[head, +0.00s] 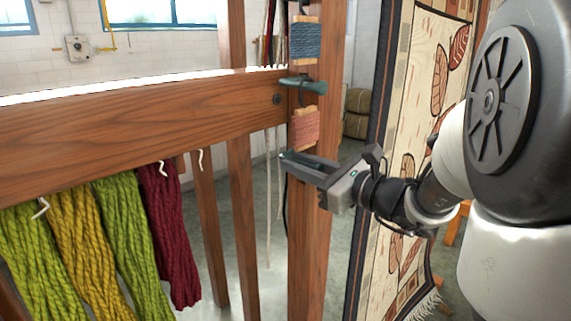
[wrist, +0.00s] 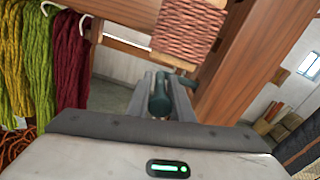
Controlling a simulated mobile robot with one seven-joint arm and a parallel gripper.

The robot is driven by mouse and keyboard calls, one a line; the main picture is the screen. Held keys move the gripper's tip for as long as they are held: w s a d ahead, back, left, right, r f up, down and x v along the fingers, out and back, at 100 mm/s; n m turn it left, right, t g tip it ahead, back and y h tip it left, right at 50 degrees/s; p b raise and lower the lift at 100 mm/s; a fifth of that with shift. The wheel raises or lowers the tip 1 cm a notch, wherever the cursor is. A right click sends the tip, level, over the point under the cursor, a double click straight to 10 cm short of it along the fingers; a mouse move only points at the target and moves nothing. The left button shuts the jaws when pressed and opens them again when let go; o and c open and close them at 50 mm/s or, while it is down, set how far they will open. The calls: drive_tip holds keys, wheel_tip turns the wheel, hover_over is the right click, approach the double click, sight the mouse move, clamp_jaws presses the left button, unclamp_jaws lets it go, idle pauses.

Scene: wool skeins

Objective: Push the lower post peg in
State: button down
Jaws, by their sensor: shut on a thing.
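The wooden post (head: 308,240) stands upright beside the rack's rail. An upper dark teal peg (head: 303,85) sticks out of it at rail height, between a blue yarn wrap and a pink one. The lower post peg (wrist: 160,103) shows in the wrist view as a dark teal rounded peg between my jaws, below the pink wrap. In the head view my gripper (head: 300,160) is at the post just under the pink wrap and hides most of the lower peg. My gripper (wrist: 162,85) is shut on that peg. How far the peg sits in the post cannot be told.
The pink wrap (head: 305,127) and blue wrap (head: 304,40) are on the post. The wooden rail (head: 130,125) runs left, with green, yellow and dark red skeins (head: 168,230) on hooks below. A patterned rug (head: 420,110) hangs right of the post, close behind my arm.

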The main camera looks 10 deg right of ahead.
drive_tip(key=w+d, duration=0.2)
drive_tip(key=shift+d+b, duration=0.35)
drive_tip(key=shift+b, duration=0.05)
drive_tip(key=c, duration=1.8)
unclamp_jaws()
drive_tip(key=shift+s, duration=0.1)
drive_tip(key=shift+o, duration=0.2)
drive_tip(key=b+v, duration=0.2)
drive_tip(key=v, duration=1.5)
drive_tip(key=shift+s, duration=0.2)
drive_tip(key=shift+c, duration=0.4)
